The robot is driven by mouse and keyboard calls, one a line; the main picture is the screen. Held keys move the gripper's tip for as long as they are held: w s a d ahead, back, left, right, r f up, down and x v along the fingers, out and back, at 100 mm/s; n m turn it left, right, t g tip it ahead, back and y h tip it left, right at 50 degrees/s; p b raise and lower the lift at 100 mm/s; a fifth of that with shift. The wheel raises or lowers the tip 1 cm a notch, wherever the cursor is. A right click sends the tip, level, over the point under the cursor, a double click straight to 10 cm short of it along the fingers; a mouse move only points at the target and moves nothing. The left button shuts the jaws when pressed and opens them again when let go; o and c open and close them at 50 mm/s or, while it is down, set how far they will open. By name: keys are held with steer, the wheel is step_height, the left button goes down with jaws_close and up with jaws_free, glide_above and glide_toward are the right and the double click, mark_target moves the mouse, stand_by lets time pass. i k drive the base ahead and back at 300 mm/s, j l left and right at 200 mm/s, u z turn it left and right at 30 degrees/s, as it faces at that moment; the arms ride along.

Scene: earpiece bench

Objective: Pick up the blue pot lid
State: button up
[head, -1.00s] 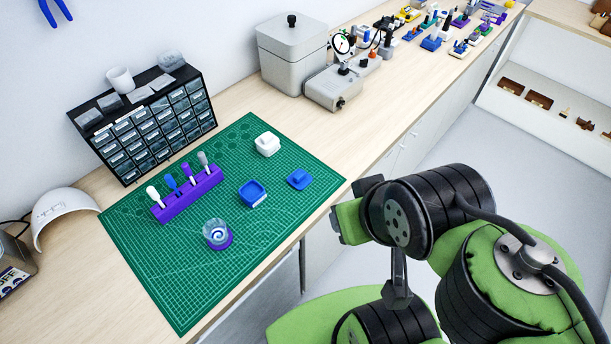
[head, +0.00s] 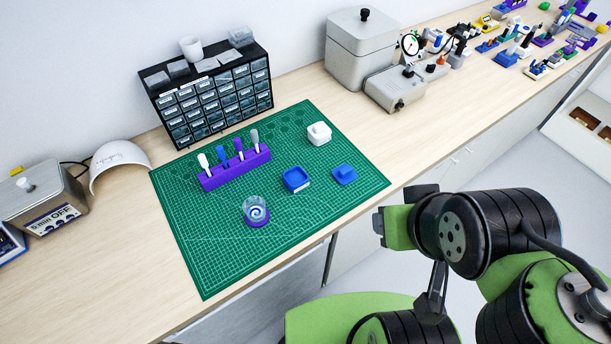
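The blue pot lid (head: 345,175) lies on the right part of the green cutting mat (head: 215,262), near the mat's right edge. It is a small blue square piece with a raised part on top. An open blue square pot (head: 296,180) sits just left of it, apart from it. My arm is folded at the lower right, off the bench, and is well apart from the lid. My gripper's fingers cannot be made out in the head view.
A white lidded pot (head: 319,133), a purple tool rack (head: 236,169) and a clear jar with a blue swirl (head: 256,211) stand on the mat. A drawer cabinet (head: 216,100) and a grey box (head: 362,50) stand behind. Bare mat surrounds the lid.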

mark_target(345, 174)
steer(key=i+l+u, duration=0.1)
steer(key=l+u, duration=0.15)
steer(key=u, duration=0.2)
steer(key=l+u, duration=0.25)
steer(key=u, duration=0.2)
steer(key=l+u, duration=0.3)
steer(key=u, duration=0.2)
steer(key=l+u, duration=0.25)
steer(key=u, duration=0.2)
steer(key=k+l+u, duration=0.15)
steer(key=u, duration=0.3)
steer(key=k+l+u, duration=0.15)
steer(key=l+u, duration=0.15)
steer(key=u, duration=0.15)
steer(key=k+l+u, duration=0.15)
steer(key=u, duration=0.35)
